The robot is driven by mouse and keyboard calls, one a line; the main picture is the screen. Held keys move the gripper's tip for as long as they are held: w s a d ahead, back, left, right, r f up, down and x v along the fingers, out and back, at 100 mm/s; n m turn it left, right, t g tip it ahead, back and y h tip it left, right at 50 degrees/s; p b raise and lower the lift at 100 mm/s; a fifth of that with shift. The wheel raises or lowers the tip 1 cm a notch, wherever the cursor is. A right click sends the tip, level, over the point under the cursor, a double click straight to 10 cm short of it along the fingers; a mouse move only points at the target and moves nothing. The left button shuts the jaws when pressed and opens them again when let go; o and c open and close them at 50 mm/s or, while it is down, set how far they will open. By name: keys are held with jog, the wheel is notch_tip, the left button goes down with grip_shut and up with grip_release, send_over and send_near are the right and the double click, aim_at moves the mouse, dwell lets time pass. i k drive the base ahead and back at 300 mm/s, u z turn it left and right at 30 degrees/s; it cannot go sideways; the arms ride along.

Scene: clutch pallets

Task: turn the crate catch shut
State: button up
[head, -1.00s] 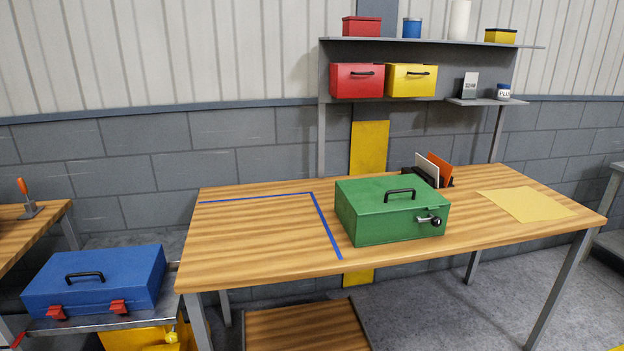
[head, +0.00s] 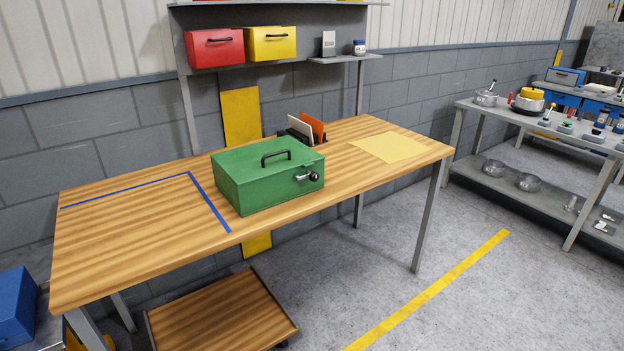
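A green crate (head: 250,185) with a black top handle stands on the wooden table in the head view, its lid down. Its catch (head: 310,176) is on the front face near the right end. The catch has a metal plate and a dark knob pointing to the right. I cannot tell from here whether the catch is engaged. My gripper is not in the head view.
The wooden table (head: 130,235) has blue tape lines left of the crate and a yellow sheet (head: 388,147) to its right. A file holder (head: 305,130) stands behind the crate. A low wooden dolly (head: 225,315) sits under the front edge.

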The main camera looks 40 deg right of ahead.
aim_at(313, 177)
jog(key=z, duration=0.2)
jog(key=k, duration=0.5)
jog(key=u, duration=0.95)
jog(key=i, duration=0.7)
jog(key=z, duration=0.25)
